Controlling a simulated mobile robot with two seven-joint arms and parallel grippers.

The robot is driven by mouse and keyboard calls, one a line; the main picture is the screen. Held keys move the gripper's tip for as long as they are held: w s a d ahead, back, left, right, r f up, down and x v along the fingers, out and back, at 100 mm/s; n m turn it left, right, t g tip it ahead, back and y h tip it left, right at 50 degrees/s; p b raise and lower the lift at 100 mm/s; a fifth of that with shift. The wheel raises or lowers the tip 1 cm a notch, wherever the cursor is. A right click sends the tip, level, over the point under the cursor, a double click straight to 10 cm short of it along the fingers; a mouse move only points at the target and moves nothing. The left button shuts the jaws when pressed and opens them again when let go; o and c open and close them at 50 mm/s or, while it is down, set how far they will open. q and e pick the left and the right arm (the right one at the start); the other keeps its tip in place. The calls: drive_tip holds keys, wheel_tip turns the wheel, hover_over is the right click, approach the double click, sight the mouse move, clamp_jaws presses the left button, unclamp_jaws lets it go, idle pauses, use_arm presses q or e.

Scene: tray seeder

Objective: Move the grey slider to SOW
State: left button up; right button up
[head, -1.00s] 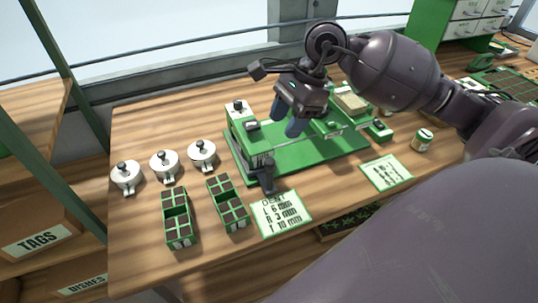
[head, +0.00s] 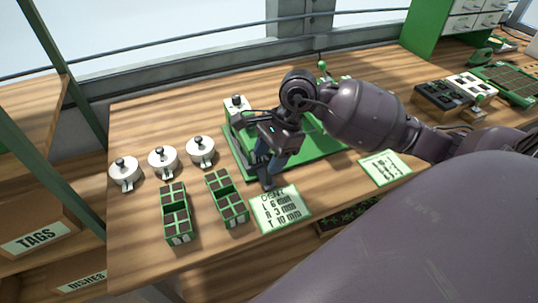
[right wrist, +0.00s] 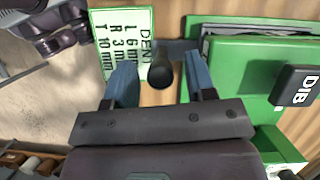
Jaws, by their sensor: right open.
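The green seeder (head: 318,146) stands on the wooden table, partly hidden behind my right arm. A dark grey upright handle with a rounded knob, apparently the grey slider (head: 267,183), is at its front left corner. In the right wrist view the knob (right wrist: 160,72) sits between the two blue fingers, with a gap on each side. My right gripper (head: 268,165) is open around it and points down. A dark block marked DIB (right wrist: 297,87) is to the right in the wrist view. I see no SOW mark.
A green-edged card (head: 281,208) with numbers lies just in front of the handle. Two green cell trays (head: 233,190) (head: 185,225) stand left of it. Several white lidded pots (head: 162,160) are further left. Another card (head: 385,167) lies to the right.

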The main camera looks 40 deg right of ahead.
drive_tip(key=shift+f, duration=0.1)
drive_tip(key=shift+c, duration=0.7)
clamp_jaws()
drive_tip(key=shift+s+d, duration=0.1)
drive_tip(key=shift+d, duration=0.4)
drive_tip(key=s+d, duration=0.4)
drive_tip(key=d, duration=1.4)
drive_tip(key=shift+s+d, duration=0.15)
drive_tip(key=shift+d, duration=0.05)
